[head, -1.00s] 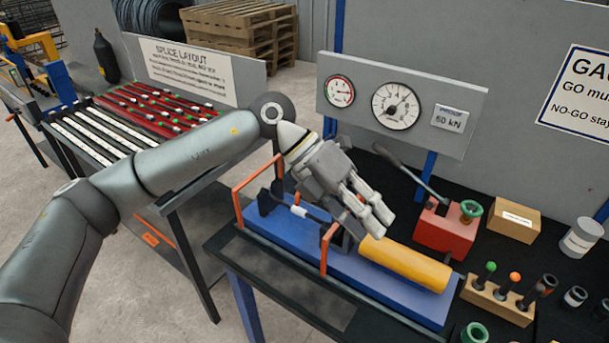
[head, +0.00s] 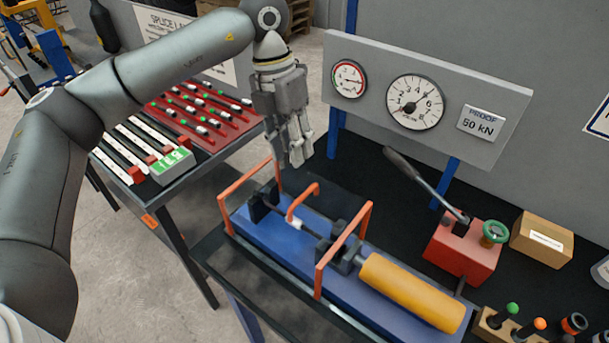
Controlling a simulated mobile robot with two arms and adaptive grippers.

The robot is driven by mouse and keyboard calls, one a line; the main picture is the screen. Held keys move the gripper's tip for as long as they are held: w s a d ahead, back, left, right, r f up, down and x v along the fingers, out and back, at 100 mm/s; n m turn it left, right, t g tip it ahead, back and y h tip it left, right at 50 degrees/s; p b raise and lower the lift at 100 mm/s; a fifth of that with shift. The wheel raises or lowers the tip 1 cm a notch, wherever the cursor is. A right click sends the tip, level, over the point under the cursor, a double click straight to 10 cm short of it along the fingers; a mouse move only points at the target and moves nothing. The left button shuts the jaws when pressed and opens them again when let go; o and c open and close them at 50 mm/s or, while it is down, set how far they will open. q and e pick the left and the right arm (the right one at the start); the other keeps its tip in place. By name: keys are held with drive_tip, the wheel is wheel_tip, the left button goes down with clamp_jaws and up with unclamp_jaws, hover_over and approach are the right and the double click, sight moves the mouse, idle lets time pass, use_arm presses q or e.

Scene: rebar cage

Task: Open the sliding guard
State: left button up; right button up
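The sliding guard (head: 340,249) has orange end frames, apparently joined by a clear panel I can barely make out. It stands over the left part of the blue test bed (head: 270,240). A small orange handle (head: 302,199) rises between the two frames. A rod with a white sleeve lies inside, in front of the yellow cylinder (head: 412,292). My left gripper (head: 296,163) hangs fingers down above and behind the handle, apart from it. Its fingers look spread, with nothing between them. My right gripper is not in view.
A panel with two gauges (head: 415,102) stands behind the bed. A red hand pump (head: 463,252) with a raised lever and a cardboard box (head: 541,239) are at right. A table with a red rack (head: 205,118) is at left. Wooden gauge holder at lower right.

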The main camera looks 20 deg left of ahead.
sight(301, 196)
use_arm(q)
drive_tip(key=f+p, duration=0.1)
drive_tip(key=f, duration=0.1)
drive_tip(key=s+d+f+p, duration=0.1)
drive_tip(key=f, duration=0.2)
drive_tip(key=f+p, duration=0.1)
drive_tip(key=f, duration=0.2)
drive_tip(key=shift+s+d+f, duration=0.1)
drive_tip(key=shift+s+d, duration=0.1)
drive_tip(key=shift+d, duration=0.1)
drive_tip(key=shift+s+d+f, duration=0.1)
drive_tip(key=shift+d+f, duration=0.05)
drive_tip(key=shift+f, duration=0.5)
drive_tip(key=shift+c, duration=0.6)
drive_tip(key=c, duration=0.5)
clamp_jaws()
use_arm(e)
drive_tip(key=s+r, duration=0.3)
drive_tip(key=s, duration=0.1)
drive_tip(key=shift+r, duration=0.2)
